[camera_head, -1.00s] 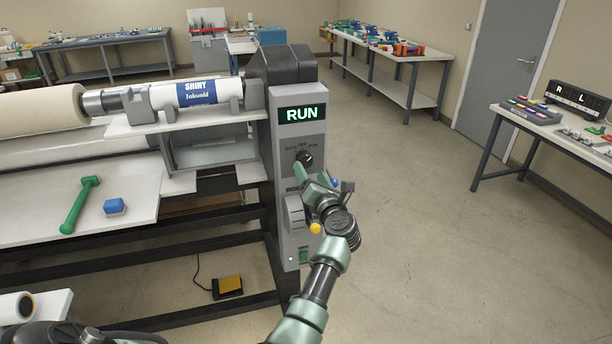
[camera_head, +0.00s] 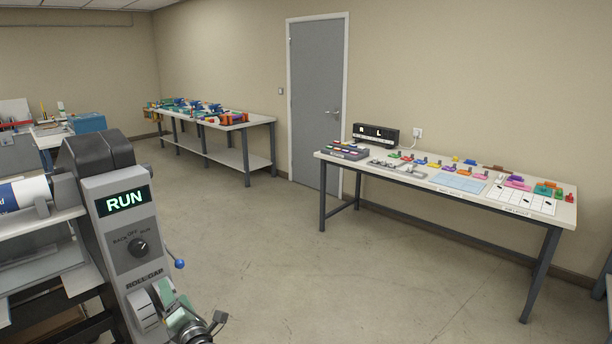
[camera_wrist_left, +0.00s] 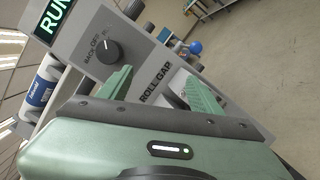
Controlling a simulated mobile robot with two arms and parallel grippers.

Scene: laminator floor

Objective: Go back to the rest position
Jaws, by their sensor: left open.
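My left gripper (camera_head: 168,304) is at the bottom left of the head view, low in front of the machine's control panel (camera_head: 131,240). In the left wrist view its two green fingers (camera_wrist_left: 150,88) stand apart with nothing between them, close to the ROLL GAP label. The panel's display (camera_head: 124,201) reads RUN in green. The dark selector knob (camera_head: 138,247) is above the gripper; it also shows in the left wrist view (camera_wrist_left: 107,50). I cannot tell whether the fingers touch the panel. My right gripper is not in view.
A long table (camera_head: 440,181) with coloured parts stands at right. Another bench (camera_head: 235,124) stands at the back beside a grey door (camera_head: 316,95). The floor between is clear.

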